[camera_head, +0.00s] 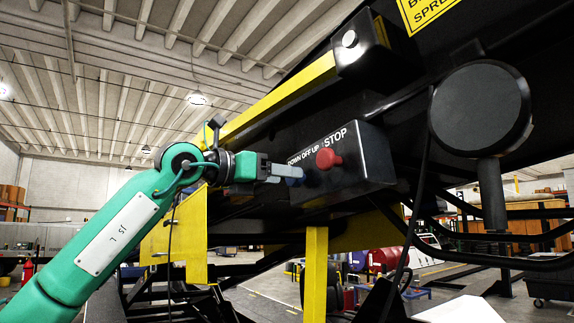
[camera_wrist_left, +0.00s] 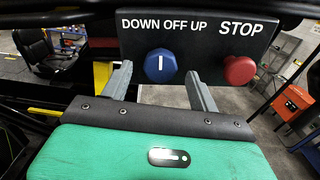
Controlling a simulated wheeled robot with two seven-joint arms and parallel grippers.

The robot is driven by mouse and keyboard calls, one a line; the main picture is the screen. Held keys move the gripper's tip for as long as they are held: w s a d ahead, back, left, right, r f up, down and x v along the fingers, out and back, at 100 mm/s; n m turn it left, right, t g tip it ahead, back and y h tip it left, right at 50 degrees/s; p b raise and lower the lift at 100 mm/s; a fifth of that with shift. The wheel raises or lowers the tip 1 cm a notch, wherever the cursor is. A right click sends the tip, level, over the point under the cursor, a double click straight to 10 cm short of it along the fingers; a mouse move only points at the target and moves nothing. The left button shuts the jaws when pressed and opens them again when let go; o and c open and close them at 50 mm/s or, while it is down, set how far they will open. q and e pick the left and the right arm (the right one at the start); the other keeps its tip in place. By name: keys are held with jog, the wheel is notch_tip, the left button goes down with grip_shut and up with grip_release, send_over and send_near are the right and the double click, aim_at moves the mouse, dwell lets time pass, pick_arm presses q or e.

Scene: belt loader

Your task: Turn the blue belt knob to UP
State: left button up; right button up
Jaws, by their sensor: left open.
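The blue belt knob (camera_wrist_left: 160,66) is on the dark control box (camera_head: 362,158), under the words DOWN OFF UP. Its white mark stands upright, about under OFF. In the head view the knob (camera_head: 294,176) shows small and partly hidden at the tip of my left gripper (camera_head: 276,174). In the wrist view my left gripper (camera_wrist_left: 159,68) is open, one finger on each side of the knob, with visible gaps. I cannot tell whether the fingertips reach around it in depth. My right gripper is not in view.
A red STOP button (camera_wrist_left: 239,70) sits just right of the knob, close to the right finger; it also shows in the head view (camera_head: 328,159). A yellow rail (camera_head: 280,97) runs above the box, and a yellow post (camera_head: 316,270) stands below it. A black cable hangs at its right.

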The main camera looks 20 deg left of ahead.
pick_arm(q)
jog(key=shift+x, duration=1.15)
pick_arm(e)
jog(key=shift+d+r, duration=0.2)
jog(key=shift+r, duration=0.4)
pick_arm(q)
jog(key=c, duration=1)
jog(key=shift+o, duration=0.2)
